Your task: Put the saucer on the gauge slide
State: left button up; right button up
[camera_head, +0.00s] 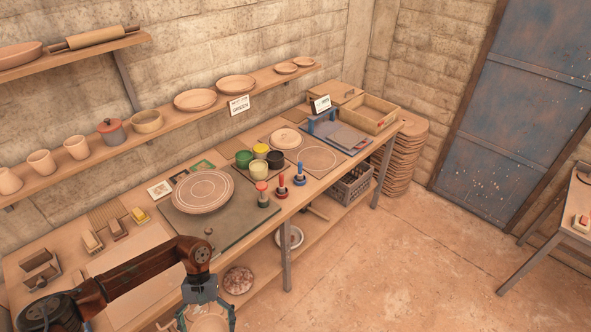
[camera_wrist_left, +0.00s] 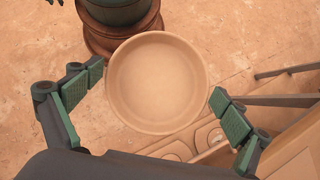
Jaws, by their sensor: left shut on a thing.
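A round, shallow clay saucer (camera_wrist_left: 158,82) is between the fingers of my left gripper (camera_head: 205,315), which is shut on it. In the head view the saucer (camera_head: 209,323) is cut off by the bottom edge and partly hidden by the gripper. It is in front of the workbench, over the floor side. In the wrist view the left gripper's (camera_wrist_left: 155,105) two green-padded fingers stand either side of the saucer. What looks like the gauge slide, a grey plate with blue upright parts (camera_head: 345,136), sits at the bench's far end. My right gripper is not in view.
The bench (camera_head: 130,262) carries a large round plate (camera_head: 203,190), several paint pots (camera_head: 259,170) and red and blue upright tools (camera_head: 300,176). A small disc (camera_head: 285,138) and a wooden tray (camera_head: 370,113) are near the slide. The floor (camera_head: 380,260) to the right is open.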

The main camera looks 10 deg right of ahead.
aim_at(346, 138)
jog(key=z, duration=0.8)
jog(key=i, duration=0.75)
jog(key=z, duration=1.2)
jog(key=i, duration=1.3)
jog(key=u, duration=0.4)
jog(key=i, duration=1)
jog(key=u, duration=1.55)
jog(key=i, duration=0.9)
jog(key=u, duration=0.15)
